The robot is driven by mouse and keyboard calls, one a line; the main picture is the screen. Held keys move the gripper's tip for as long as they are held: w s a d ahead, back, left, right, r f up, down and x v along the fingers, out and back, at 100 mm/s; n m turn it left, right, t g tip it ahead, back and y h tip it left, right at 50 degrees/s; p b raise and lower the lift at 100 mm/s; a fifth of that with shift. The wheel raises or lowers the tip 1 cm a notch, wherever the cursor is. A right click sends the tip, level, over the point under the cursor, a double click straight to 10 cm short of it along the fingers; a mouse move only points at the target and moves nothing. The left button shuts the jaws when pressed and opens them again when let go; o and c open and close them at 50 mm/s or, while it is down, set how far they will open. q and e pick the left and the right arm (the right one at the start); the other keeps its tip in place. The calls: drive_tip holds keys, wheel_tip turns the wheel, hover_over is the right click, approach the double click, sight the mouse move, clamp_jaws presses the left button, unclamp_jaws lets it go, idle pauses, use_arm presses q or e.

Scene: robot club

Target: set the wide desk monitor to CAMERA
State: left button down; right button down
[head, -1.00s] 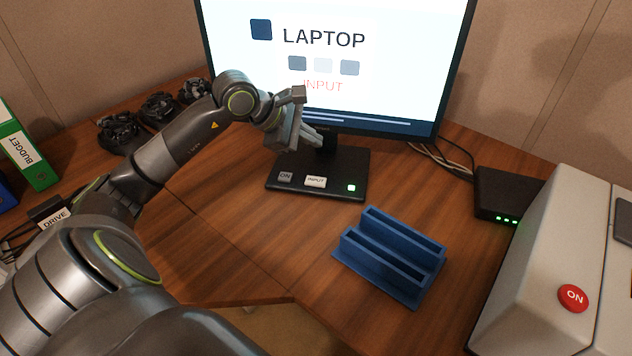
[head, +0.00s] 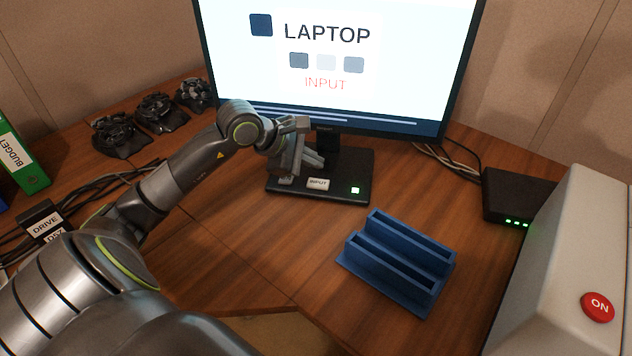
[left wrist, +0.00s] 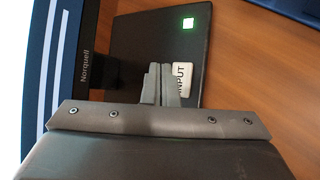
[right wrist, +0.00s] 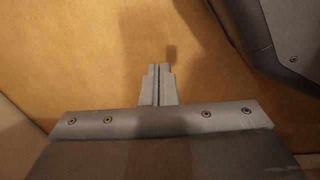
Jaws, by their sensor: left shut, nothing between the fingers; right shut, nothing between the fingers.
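The wide desk monitor (head: 400,70) stands at the back and shows LAPTOP, with INPUT in red below several small squares. Its dark base (head: 350,160) carries a white INPUT button (head: 318,184) and a lit green square (head: 355,190). The ON button is mostly hidden behind my left gripper (head: 318,161), which is shut and empty over the base. In the left wrist view its fingertips (left wrist: 160,68) appear just beside the INPUT button (left wrist: 183,80); I cannot tell whether they touch. My right gripper (right wrist: 160,68) is shut and empty over a plain tan surface.
A blue slotted holder (head: 390,265) stands in front of the base. A black box with green lights (head: 515,195) and a pale machine with a red ON button (head: 598,307) are at right. Several dark gadgets (head: 160,113), cables and a green BUDGET binder (head: 20,155) are at left.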

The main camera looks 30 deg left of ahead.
sight(327, 179)
use_arm(q)
drive_tip(key=shift+w+a+f, duration=0.1)
drive_tip(key=shift+a+f, duration=0.05)
drive_tip(key=shift+f, duration=0.3)
drive_tip(key=shift+f+b, duration=0.15)
drive_tip(key=shift+b, duration=0.2)
drive_tip(key=shift+d+f+b, duration=0.2)
drive_tip(key=shift+b, duration=0.15)
drive_tip(key=shift+a+f+b, duration=0.1)
drive_tip(key=shift+f+b, duration=0.35)
drive_tip(key=shift+f, duration=0.2)
use_arm(e)
drive_tip(key=w+a+r, duration=0.1)
drive_tip(key=w+r, duration=0.2)
drive_tip(key=r, duration=0.2)
drive_tip(key=shift+w+a+r+m+y, duration=0.15)
drive_tip(key=shift+w+r+m+y, duration=0.15)
drive_tip(key=shift+w+r, duration=0.1)
use_arm(q)
drive_tip(key=shift+b, duration=0.3)
use_arm(e)
drive_tip(key=shift+s, duration=0.1)
use_arm(q)
drive_tip(key=shift+f+b, duration=0.45)
drive_tip(key=shift+b, duration=0.15)
use_arm(e)
drive_tip(key=shift+f, duration=0.7)
